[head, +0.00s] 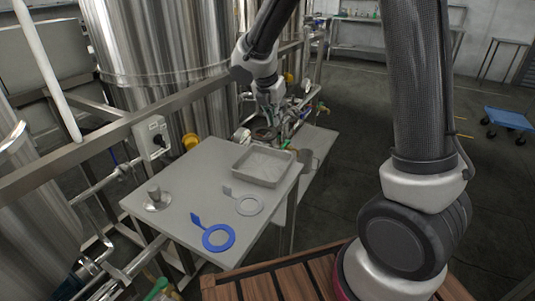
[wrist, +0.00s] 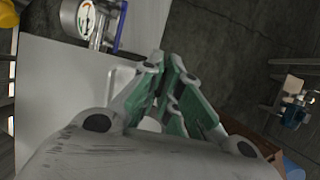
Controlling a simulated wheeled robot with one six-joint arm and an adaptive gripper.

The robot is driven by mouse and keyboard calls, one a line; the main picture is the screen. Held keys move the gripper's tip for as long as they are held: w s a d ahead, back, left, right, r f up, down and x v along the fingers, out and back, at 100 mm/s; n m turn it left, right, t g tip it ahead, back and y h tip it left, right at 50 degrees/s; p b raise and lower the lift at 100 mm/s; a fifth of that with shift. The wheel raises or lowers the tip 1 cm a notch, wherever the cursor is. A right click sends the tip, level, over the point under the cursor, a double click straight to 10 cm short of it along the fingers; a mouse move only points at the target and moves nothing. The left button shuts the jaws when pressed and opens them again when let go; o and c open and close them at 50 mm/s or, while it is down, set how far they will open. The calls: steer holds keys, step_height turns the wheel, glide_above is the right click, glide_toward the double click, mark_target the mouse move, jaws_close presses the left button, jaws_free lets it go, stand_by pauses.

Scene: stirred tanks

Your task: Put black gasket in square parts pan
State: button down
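The square parts pan (head: 270,181) is a shallow grey metal tray, empty as far as I see, at the far right of the grey table. My gripper (head: 268,122) hangs beyond the pan, beside the pipework. In the wrist view its fingers (wrist: 167,68), with green pads, point up the picture and their tips look close together. Whether a gap is left between them, or something thin is held, is unclear. I cannot make out a black gasket; a dark patch below my gripper in the head view is too small to identify.
A blue tabbed gasket (head: 231,237) and a grey one (head: 259,207) lie flat on the table (head: 185,225). A metal fitting (head: 155,200) stands at its left corner. A gauge (wrist: 85,18) and pipework are close to my gripper. Steel tanks (head: 160,40) stand behind.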

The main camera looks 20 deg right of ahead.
step_height(320, 180, down, 9)
steer(key=shift+r, duration=0.1)
stand_by(0.4)
steer(key=shift+f, duration=0.35)
steer(key=c, duration=1.6)
jaws_free()
steer(key=shift+c, duration=0.2)
